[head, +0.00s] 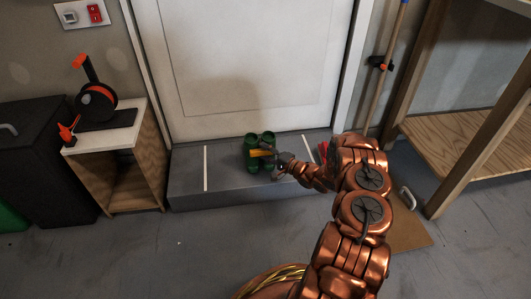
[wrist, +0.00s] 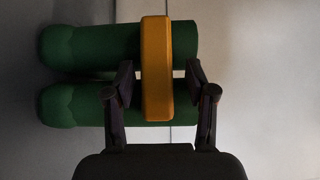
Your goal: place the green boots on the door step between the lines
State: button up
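The pair of green boots (head: 250,158) stands on the grey door step (head: 190,185), between two white lines, one at its left (head: 206,168) and one at its right (head: 308,146). A yellow-orange band (head: 261,153) goes across the boots. In the wrist view the boots (wrist: 85,48) lie sideways in the picture, with the band (wrist: 157,70) in front of them. My gripper (wrist: 159,72) is open, one finger on each side of the band, with a visible gap on both sides. In the head view my gripper (head: 276,157) is at the boots' right side.
A white door (head: 250,60) rises behind the step. At left, a small cabinet (head: 105,145) holds a black-and-orange spool device (head: 95,102), beside a black bin (head: 40,150). A wooden shelf (head: 460,145) stands at right. Floor in front is clear.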

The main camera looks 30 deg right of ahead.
jog(key=p+v, duration=0.3)
jog(key=v, duration=0.9)
jog(key=w+d+r+n+g+h, duration=0.4)
jog(key=w+d+r+g+h, duration=0.2)
jog(key=w+r+h, duration=0.1)
jog(key=s+a+r+n+g+h, duration=0.1)
jog(key=s+a+r+g+h, duration=0.15)
jog(key=r, duration=0.35)
jog(key=s+a+r+n+g+h, duration=0.1)
jog(key=s+a+r+n+g, duration=0.15)
jog(key=r, duration=0.25)
jog(key=s+a+r+n+g+y, duration=0.1)
jog(key=s+a+r+n+g, duration=0.1)
jog(key=s+a, duration=0.9)
jog(key=s+a+r+n+g+y, duration=0.1)
jog(key=s+a+r+g, duration=0.3)
jog(key=s+a, duration=0.7)
jog(key=s+a+r+n+g+y, duration=0.2)
jog(key=s+a+r, duration=0.4)
jog(key=s+a, duration=0.5)
jog(key=s+n+g, duration=0.1)
jog(key=s, duration=0.5)
jog(key=shift+s+r, duration=0.2)
jog(key=shift+r, duration=0.15)
